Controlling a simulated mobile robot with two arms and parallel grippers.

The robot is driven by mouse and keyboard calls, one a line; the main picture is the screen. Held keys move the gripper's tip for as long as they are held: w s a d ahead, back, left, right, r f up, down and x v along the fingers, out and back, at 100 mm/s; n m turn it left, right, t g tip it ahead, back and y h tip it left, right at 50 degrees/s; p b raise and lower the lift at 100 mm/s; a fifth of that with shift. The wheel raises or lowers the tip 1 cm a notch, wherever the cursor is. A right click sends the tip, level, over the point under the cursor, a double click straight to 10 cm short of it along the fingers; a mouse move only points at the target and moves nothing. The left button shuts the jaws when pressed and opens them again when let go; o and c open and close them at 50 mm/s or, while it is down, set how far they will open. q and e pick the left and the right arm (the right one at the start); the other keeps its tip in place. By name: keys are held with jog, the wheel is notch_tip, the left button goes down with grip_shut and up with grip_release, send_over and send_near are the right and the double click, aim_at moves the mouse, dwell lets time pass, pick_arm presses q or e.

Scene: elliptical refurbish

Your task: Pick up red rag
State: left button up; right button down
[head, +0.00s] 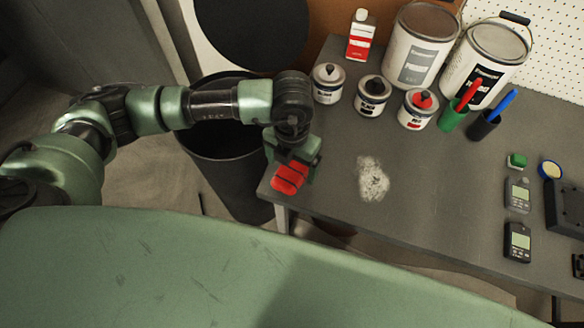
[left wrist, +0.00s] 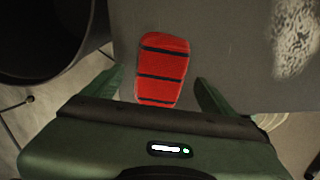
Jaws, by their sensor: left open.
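The red rag (head: 290,177) is a small folded red cloth with dark bands. It lies at the left corner of the grey table in the head view. In the left wrist view the red rag (left wrist: 162,68) shows nearly whole, its near end between the two fingers. My left gripper (head: 297,160) is above the table corner at the rag and partly covers it in the head view. In the left wrist view my left gripper (left wrist: 160,92) is open, with a finger on each side of the rag and a gap to each. My right gripper is not in view.
A black bin (head: 230,175) stands left of the grey table (head: 330,205). Paint cans (head: 419,50), small tins (head: 372,95) and a red-and-white bottle (head: 361,38) stand at the back. A pale powder patch (head: 372,179) lies right of the rag. Handheld meters (head: 517,242) lie farther right.

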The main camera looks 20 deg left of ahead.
aim_at(292, 169)
pick_arm(q)
jog(key=shift+f, duration=0.25)
jog(key=c, duration=1.4)
jog(key=shift+r, duration=0.2)
jog(key=shift+c, duration=0.2)
notch_tip(292, 169, up, 20)
jog(key=shift+f+b, duration=0.15)
jog(key=shift+b, duration=0.2)
jog(key=o, duration=0.5)
jog(key=c, duration=0.3)
jog(key=shift+f, duration=0.1)
jog(key=shift+c, duration=0.2)
